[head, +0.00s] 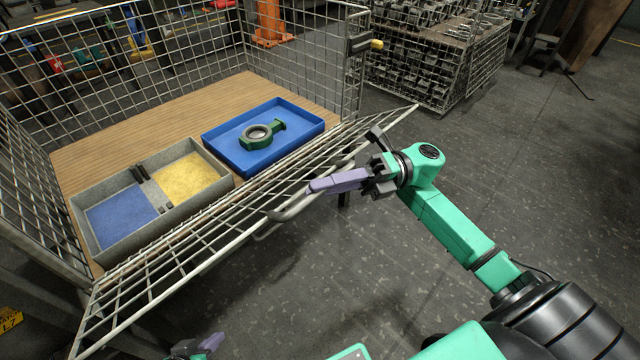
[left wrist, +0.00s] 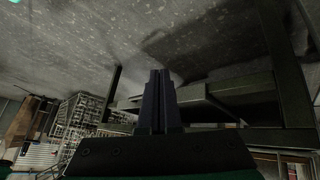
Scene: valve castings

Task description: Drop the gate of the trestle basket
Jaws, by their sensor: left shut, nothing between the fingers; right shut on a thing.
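The trestle basket is a wire-mesh basket with a wooden floor (head: 150,130). Its front gate (head: 185,247) is a mesh panel leaning outward from the basket, neither upright nor hanging straight down. A pale bent-bar handle (head: 285,212) sits on the gate. My right gripper (head: 314,187) is shut on the handle, its purple fingers covering part of it. My left gripper (head: 208,345) is low at the bottom edge in the head view, mostly cut off, apart from the gate. In the left wrist view its fingers (left wrist: 160,85) are together and empty.
On the basket floor are a blue tray (head: 222,157) holding a green ring-shaped casting (head: 258,133) and a grey bin (head: 90,243) with blue and yellow compartments. A latch with a yellow knob (head: 377,44) is on the right post. Another filled basket (head: 440,75) stands behind. Floor right is clear.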

